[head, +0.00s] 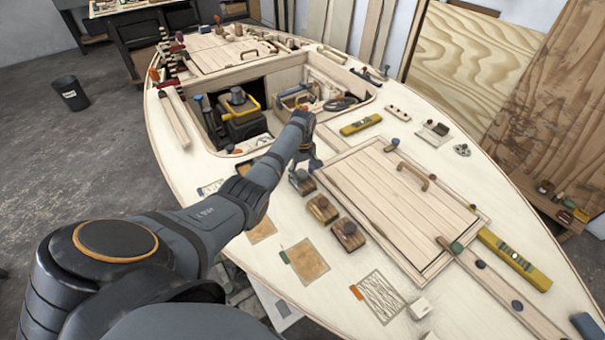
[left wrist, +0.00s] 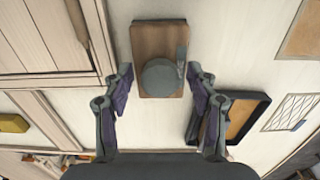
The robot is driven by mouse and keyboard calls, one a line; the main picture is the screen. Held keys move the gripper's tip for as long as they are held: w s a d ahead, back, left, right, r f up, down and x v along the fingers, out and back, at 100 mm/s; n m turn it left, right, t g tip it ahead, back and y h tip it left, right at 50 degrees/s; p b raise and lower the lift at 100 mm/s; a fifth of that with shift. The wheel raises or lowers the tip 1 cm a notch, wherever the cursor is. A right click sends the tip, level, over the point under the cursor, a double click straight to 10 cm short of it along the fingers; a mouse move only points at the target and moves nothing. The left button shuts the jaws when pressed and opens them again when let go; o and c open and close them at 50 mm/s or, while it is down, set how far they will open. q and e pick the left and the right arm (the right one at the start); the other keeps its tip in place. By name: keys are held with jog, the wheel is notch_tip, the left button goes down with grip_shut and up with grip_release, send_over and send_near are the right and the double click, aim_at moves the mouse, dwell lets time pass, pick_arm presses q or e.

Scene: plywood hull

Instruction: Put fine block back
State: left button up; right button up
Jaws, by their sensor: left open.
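In the left wrist view a wooden block (left wrist: 146,42) with a round grey knob (left wrist: 160,77) lies flat between and just beyond my left gripper's fingertips. No label on it is readable. My left gripper (left wrist: 160,82) is open, with a finger either side of the knob and gaps between. A dark-rimmed tray (left wrist: 262,99) with a tan floor, seemingly empty, sits right of it, partly behind the right finger. My right gripper is not in view.
Two brown knobbed blocks (head: 322,208) (head: 347,236) sit in a row beside the hatch lid (head: 400,205). Behind my gripper is an open well (head: 265,140) with tools.

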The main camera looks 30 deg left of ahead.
aim_at(302, 173)
pick_arm(q)
notch_tip(302, 173, up, 12)
jog(key=shift+b, duration=0.35)
dwell(0.4)
